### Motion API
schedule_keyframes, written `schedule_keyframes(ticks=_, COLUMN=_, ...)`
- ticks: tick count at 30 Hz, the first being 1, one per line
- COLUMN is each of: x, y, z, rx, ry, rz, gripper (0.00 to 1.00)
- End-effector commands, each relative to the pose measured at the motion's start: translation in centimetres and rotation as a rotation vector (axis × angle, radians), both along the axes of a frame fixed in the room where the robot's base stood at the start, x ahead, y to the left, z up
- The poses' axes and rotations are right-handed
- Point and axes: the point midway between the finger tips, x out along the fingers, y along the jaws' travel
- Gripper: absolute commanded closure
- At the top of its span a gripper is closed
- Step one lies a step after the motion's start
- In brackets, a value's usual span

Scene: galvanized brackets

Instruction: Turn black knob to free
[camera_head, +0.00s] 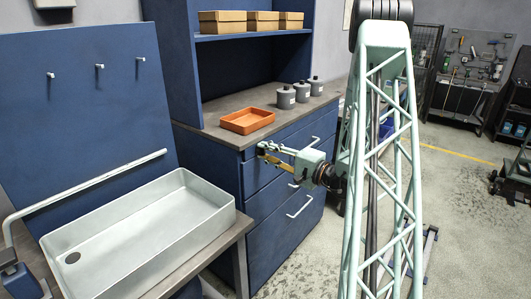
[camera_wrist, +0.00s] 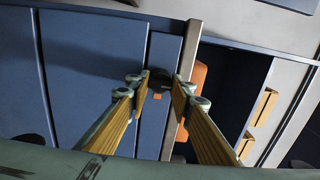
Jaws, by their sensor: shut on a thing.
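My gripper (camera_head: 264,150) reaches sideways to the front of the blue drawer cabinet (camera_head: 268,205), near the top edge of its upper drawer. In the wrist view, the two wood-coloured fingers of my gripper (camera_wrist: 160,87) are closed around the black knob (camera_wrist: 160,78) on the blue front. A small orange mark (camera_wrist: 157,94) shows beside the knob. Most of the knob is hidden by the fingertips, and its turned position cannot be read. In the head view the knob is hidden behind my gripper.
An orange tray (camera_head: 247,121) and several grey canisters (camera_head: 301,91) stand on the worktop above. Drawer handles (camera_head: 299,206) stick out below my gripper. A grey sink basin (camera_head: 140,240) stands at left front. Open floor (camera_head: 450,220) lies to the right.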

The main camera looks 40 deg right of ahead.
Motion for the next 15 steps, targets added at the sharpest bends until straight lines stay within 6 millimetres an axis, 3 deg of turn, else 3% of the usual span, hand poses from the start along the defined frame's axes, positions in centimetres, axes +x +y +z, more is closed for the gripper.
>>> schedule_keyframes(ticks=6, x=0.00, y=0.00, z=-0.01, rx=0.000, ry=0.000, rz=0.000, gripper=0.65)
schedule_keyframes(ticks=15, x=-0.03, y=-0.01, z=-0.01, rx=0.000, ry=0.000, rz=0.000, gripper=0.65)
